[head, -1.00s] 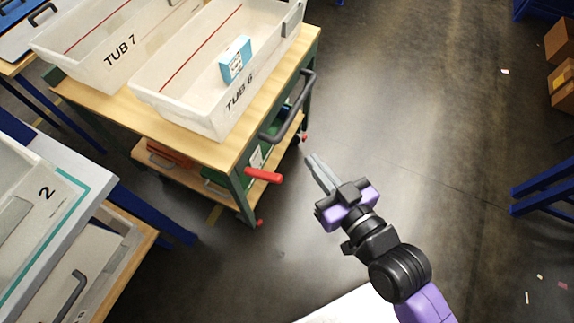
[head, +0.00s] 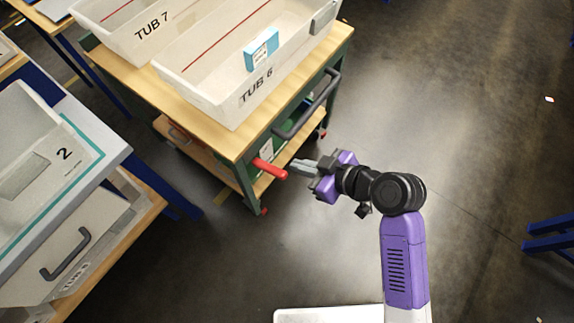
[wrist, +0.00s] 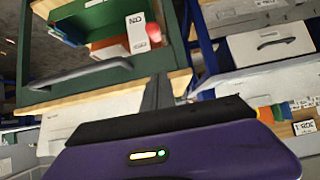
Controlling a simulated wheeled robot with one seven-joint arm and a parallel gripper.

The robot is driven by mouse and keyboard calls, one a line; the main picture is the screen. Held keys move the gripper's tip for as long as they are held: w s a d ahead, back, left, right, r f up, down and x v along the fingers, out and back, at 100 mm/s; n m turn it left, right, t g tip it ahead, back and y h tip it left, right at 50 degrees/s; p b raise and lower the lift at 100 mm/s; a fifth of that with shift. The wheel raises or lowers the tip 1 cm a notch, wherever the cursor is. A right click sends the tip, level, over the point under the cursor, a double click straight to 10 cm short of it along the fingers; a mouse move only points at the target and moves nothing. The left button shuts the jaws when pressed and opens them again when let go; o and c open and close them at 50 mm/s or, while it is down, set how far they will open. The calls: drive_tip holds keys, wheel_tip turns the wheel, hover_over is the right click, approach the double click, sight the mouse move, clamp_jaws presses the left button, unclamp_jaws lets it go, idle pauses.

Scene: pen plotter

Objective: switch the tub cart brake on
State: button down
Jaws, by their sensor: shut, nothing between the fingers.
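The tub cart (head: 215,148) has a wooden top, a green frame and a lower shelf, and carries two white tubs. A red lever (head: 270,168), which looks like the brake handle, sticks out from its near corner post. In the wrist view the red lever's tip (wrist: 154,33) shows beyond the fingers, seen nearly end-on. My gripper (head: 294,165) is shut and empty, with its fingertips close to the lever's outer end in the head view. I cannot tell whether they touch. The grey push handle (head: 309,105) is just above.
Tub 6 (head: 225,102) holds a blue and white box (head: 261,49). A bench (head: 112,150) with tub 2 stands at the left. Blue legs (head: 550,240) stand at the right. The floor right of the cart is clear.

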drive_tip(key=shift+f, duration=0.1)
idle(0.3)
hover_over(281, 172)
drive_tip(key=w+a, duration=0.1)
drive_tip(key=f, duration=0.5)
drive_tip(key=shift+a+f, duration=0.2)
drive_tip(key=shift+f, duration=0.2)
drive_tip(key=f, duration=0.2)
drive_tip(key=d+f, duration=0.1)
drive_tip(key=shift+s+p, duration=0.3)
drive_tip(key=shift+s+d+f, duration=0.1)
drive_tip(key=shift+f, duration=0.3)
drive_tip(key=shift+f, duration=0.1)
